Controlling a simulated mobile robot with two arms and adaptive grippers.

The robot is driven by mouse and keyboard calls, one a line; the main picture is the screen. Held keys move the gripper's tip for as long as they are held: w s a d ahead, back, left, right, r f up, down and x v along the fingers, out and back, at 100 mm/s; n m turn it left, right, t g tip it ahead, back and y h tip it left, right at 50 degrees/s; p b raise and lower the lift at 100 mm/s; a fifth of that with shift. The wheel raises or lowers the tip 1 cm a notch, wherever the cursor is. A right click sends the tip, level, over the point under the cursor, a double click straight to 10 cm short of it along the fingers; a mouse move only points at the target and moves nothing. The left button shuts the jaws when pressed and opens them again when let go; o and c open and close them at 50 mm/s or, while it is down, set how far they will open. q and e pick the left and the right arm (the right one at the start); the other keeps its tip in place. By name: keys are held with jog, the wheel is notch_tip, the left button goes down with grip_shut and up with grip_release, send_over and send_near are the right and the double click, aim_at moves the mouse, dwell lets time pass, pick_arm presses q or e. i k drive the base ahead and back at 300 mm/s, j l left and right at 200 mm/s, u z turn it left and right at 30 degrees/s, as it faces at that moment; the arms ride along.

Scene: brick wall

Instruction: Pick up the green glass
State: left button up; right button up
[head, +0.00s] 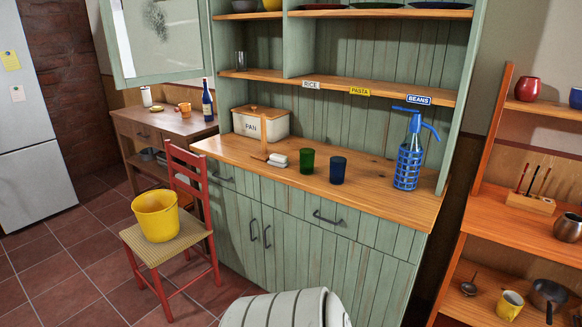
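The green glass (307,161) stands upright on the wooden counter of the green cupboard (420,212), near the middle. A dark blue glass (338,170) stands just to its right, with a small gap between them. Neither of my grippers is in the head view.
A bread box (260,122) stands behind on the left, and a blue siphon bottle (409,155) on the right of the counter. A red chair (188,240) with a yellow bucket (156,215) stands in front at left. Orange shelves (520,225) are at right.

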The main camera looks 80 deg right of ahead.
aim_at(307, 155)
jog(key=z, duration=2.95)
